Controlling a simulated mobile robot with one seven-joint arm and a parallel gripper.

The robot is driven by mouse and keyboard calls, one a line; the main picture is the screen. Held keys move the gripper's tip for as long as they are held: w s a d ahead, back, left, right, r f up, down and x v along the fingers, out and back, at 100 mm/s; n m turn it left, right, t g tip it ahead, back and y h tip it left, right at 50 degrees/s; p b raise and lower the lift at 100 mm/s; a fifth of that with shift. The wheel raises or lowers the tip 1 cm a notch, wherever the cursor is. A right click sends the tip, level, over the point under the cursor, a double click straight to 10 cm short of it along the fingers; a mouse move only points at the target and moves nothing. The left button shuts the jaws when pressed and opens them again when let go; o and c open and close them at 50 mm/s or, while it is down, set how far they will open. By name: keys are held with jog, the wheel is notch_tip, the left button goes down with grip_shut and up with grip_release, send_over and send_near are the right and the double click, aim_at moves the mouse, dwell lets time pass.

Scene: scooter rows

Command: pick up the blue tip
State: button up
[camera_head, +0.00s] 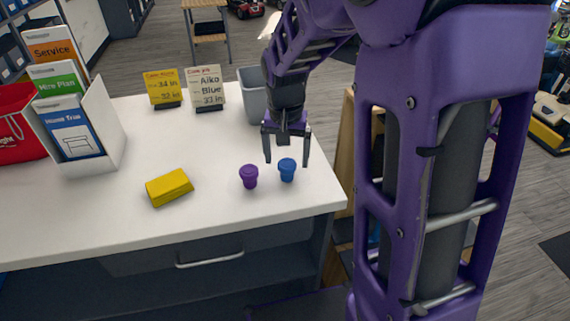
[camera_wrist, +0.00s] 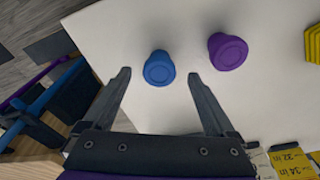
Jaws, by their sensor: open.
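The blue tip (camera_head: 287,170) stands on the white table near its right front corner. It is a small tapered piece with a wider rim, and in the wrist view the blue tip (camera_wrist: 159,69) lies just beyond the fingertips, between their lines. My gripper (camera_head: 287,163) points down with its fingers spread at the blue tip, one on each side in the head view. Whether the fingers touch the tip is not clear, but a gap shows on both sides.
A purple tip (camera_head: 249,176) stands just left of the blue one. A yellow block (camera_head: 169,187) lies farther left. Two small signs (camera_head: 163,88) (camera_head: 206,87) and a grey bin (camera_head: 252,95) stand behind. A white file holder (camera_head: 103,130) is at the left. The table's front edge is close.

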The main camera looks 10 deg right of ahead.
aim_at(287, 163)
jog(key=f, duration=0.4)
jog(key=shift+w+d, duration=0.1)
jog(key=shift+w, duration=0.1)
jog(key=c, duration=1.4)
jog(key=shift+r, duration=0.1)
jog(key=shift+c, duration=0.2)
